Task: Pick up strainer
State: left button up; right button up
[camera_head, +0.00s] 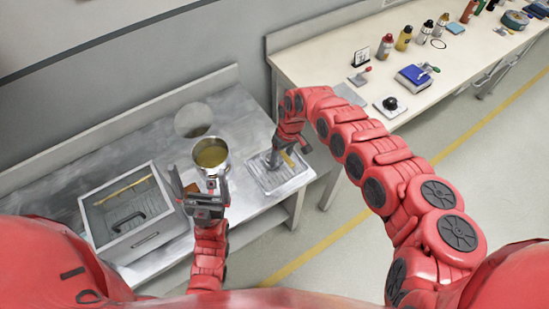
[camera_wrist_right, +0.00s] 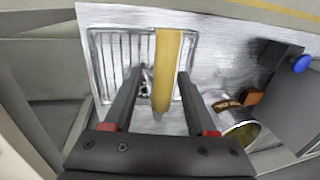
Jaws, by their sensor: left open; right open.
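A long tan handle (camera_wrist_right: 166,65), which looks like part of the strainer, lies over a wire rack (camera_wrist_right: 104,58) in the right wrist view. The strainer's bowl cannot be made out. My right gripper (camera_wrist_right: 155,80) is open, with its fingers on either side of the handle and a gap to each. In the head view, my right gripper (camera_head: 277,158) points down over the rack's metal tray (camera_head: 291,180), and a bit of the tan handle (camera_head: 288,160) shows beside it. My left gripper (camera_head: 199,178) is open and empty, in front of the metal pot (camera_head: 215,167).
The pot holds yellowish liquid and also shows in the wrist view (camera_wrist_right: 243,131). A metal box with a clear lid (camera_head: 128,212) stands left on the steel table (camera_head: 250,218). A white bench (camera_head: 330,58) at the back right carries bottles and a blue device (camera_head: 413,78).

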jog(key=shift+c, duration=0.4)
grip_shut()
dwell(0.9)
